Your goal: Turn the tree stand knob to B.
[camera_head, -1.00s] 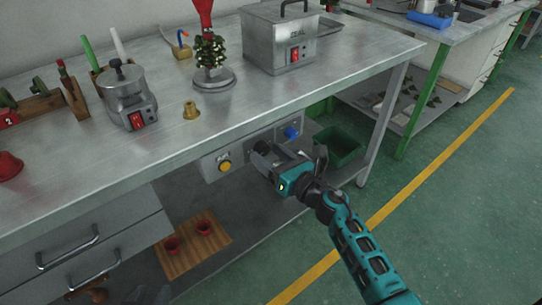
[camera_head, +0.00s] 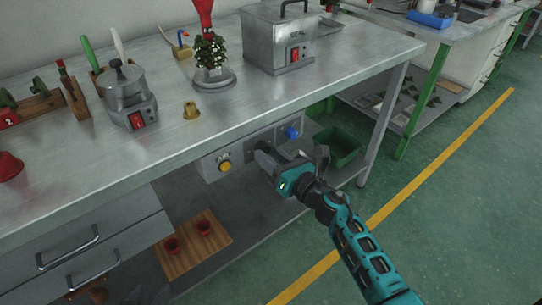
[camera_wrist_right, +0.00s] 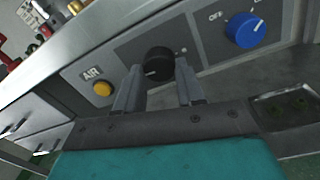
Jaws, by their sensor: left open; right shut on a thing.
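The black knob (camera_wrist_right: 158,65) sits on the grey front panel under the table edge, between the yellow AIR button and the blue knob. A pale mark shows at its lower left; the letters around it are too small to read. My right gripper (camera_wrist_right: 159,84) has one finger on each side of the black knob and is shut on it. In the head view my right gripper (camera_head: 266,157) reaches the panel from the lower right and hides the knob. My left gripper is not in view. A wax tree (camera_head: 210,50) stands upright on a round metal base on the table.
The yellow button (camera_head: 225,166) is left of the gripper and the blue knob (camera_head: 292,133) is close on its right. The steel table (camera_head: 150,160) overhangs the panel. A green bin (camera_head: 340,147) stands behind my right wrist. The floor at the right is clear.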

